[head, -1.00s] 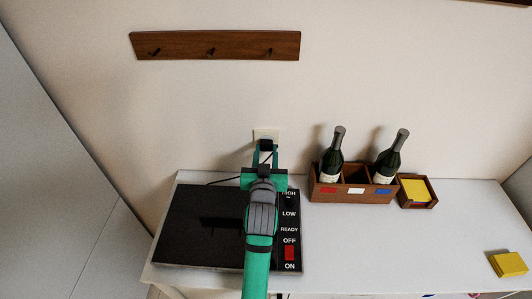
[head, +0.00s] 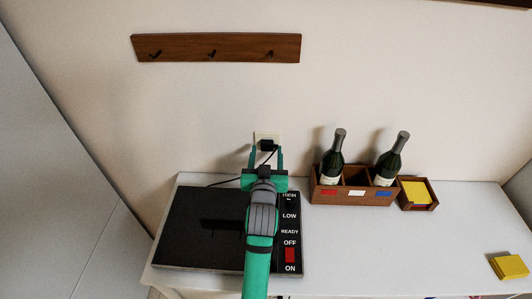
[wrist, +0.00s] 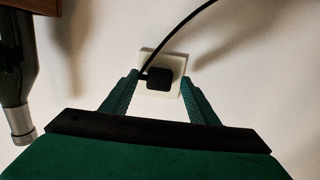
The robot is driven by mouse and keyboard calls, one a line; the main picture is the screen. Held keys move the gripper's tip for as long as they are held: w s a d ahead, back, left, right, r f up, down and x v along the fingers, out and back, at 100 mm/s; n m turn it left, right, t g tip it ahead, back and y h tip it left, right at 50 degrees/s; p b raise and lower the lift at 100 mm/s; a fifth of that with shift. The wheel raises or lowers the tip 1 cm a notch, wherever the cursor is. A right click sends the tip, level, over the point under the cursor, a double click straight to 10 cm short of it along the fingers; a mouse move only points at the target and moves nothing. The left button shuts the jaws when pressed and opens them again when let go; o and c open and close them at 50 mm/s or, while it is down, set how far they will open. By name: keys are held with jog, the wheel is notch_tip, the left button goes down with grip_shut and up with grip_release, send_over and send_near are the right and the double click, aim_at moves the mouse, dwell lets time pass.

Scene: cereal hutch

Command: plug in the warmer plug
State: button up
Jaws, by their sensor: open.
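The black warmer plug (head: 266,145) sits against the pale wall outlet (head: 260,135), with its cord hanging from it. In the wrist view the plug (wrist: 159,78) covers the lower middle of the outlet plate (wrist: 178,62), and the cord (wrist: 170,40) runs off toward the top. My gripper (head: 267,150) is open, with one green finger on each side of the plug and gaps between. Its fingers also show in the wrist view (wrist: 160,82). The black warmer (head: 200,230) lies on the counter below. How deep the prongs sit is hidden.
A wooden holder (head: 352,195) with two dark bottles (head: 333,158) stands right of the warmer, beside a small box of yellow notes (head: 416,191). A yellow stack (head: 509,266) lies at the counter's right. A hook rail (head: 215,48) is on the wall above.

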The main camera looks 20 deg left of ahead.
jog(key=v, duration=1)
jog(key=shift+s, duration=0.25)
